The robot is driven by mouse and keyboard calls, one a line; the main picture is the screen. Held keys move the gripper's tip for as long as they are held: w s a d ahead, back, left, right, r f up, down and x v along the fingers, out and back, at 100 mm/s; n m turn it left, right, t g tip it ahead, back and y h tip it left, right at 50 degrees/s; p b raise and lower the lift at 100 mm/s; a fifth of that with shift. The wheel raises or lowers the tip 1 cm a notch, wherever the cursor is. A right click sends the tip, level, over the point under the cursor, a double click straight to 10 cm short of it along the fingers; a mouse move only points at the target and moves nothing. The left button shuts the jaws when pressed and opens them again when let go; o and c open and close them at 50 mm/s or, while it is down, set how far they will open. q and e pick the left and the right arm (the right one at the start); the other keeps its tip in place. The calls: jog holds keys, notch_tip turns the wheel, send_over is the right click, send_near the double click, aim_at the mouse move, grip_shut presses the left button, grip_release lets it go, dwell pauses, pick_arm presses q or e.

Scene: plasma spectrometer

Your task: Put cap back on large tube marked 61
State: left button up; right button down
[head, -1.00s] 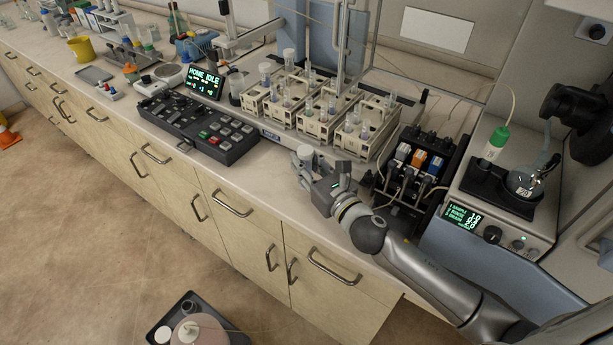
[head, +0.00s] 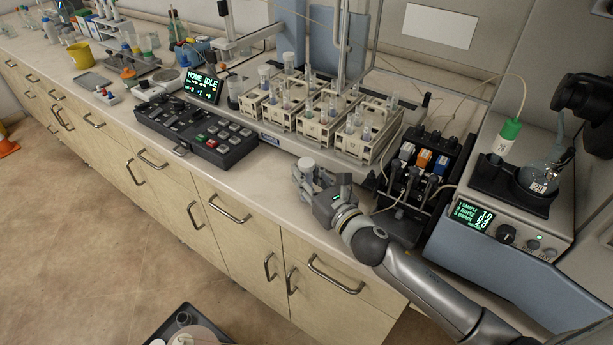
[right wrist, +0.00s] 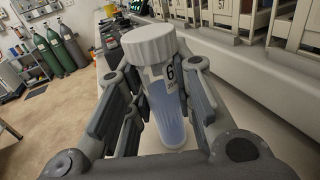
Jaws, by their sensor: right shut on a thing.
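My right gripper (head: 310,178) is low over the bench's front strip, in front of the tube racks. It is shut on a large clear tube (right wrist: 170,112) with pale blue liquid. The tube's label (right wrist: 171,74) shows a 6; the rest of the number is hidden by the finger. A white ribbed cap (right wrist: 150,45) sits over the tube's mouth, also visible in the head view (head: 306,163). I cannot tell whether it is fully seated. The fingers stand either side of the tube, below the cap. I cannot tell whether its base touches the bench. My left gripper is out of view.
Cream racks with several tubes (head: 300,118) stand behind the gripper. A black keypad panel (head: 185,128) is to the left. A pump block (head: 412,180) stands close on the right, with a spectrometer unit (head: 545,235) beyond. The front strip of bench (head: 262,172) is clear.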

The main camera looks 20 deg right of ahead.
jog(key=c, duration=1.7)
grip_release()
jog(key=shift+f, duration=0.2)
jog(key=o, duration=0.4)
jog(key=shift+o, duration=0.2)
jog(key=shift+r, duration=0.15)
jog(key=b+v, duration=0.2)
jog(key=v, duration=0.8)
jog(key=shift+s, duration=0.15)
jog(key=shift+v, duration=0.85)
jog(key=shift+r, duration=0.1)
